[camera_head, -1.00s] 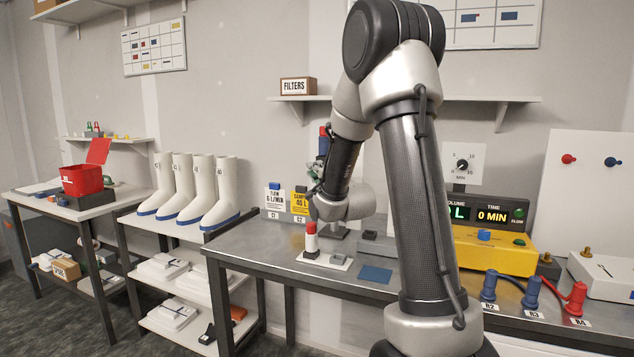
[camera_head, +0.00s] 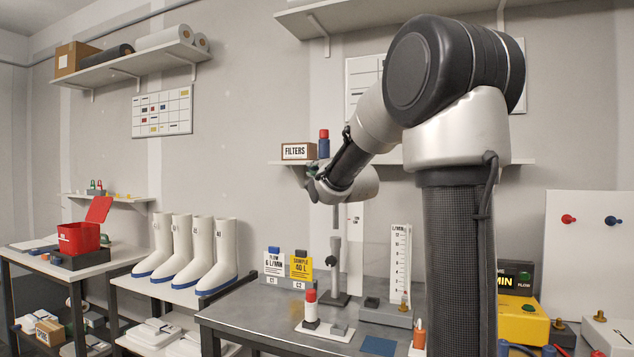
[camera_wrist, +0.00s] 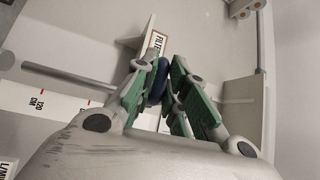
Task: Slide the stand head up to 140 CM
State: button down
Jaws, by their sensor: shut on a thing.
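The stand (camera_head: 335,262) is upright on the bench, a grey pole on a dark foot. Its head appears to be the dark blue piece with a red top (camera_head: 323,146) at the upper end. My gripper (camera_head: 316,168) is shut around it, at about the height of the wall shelf. In the wrist view my gripper's green pads (camera_wrist: 165,82) close on the dark blue piece (camera_wrist: 155,88), which they partly hide. A white scale (camera_wrist: 62,103) with red ticks reads 120 CM. A label beginning LIMI (camera_wrist: 8,170) is cut off. No 140 mark is readable.
The FILTERS box (camera_head: 298,151) sits on the wall shelf (camera_head: 400,162) close behind my gripper. A higher shelf (camera_head: 320,20) hangs above.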

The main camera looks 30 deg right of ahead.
jog(key=shift+r, duration=0.35)
jog(key=c, duration=1.5)
grip_release()
jog(key=shift+f, duration=0.1)
jog(key=s, duration=0.4)
jog(key=s+a+f, duration=0.1)
jog(key=s, duration=0.6)
jog(key=shift+s+a+f, duration=0.15)
jog(key=shift+s+f, duration=0.2)
jog(key=shift+s, duration=0.05)
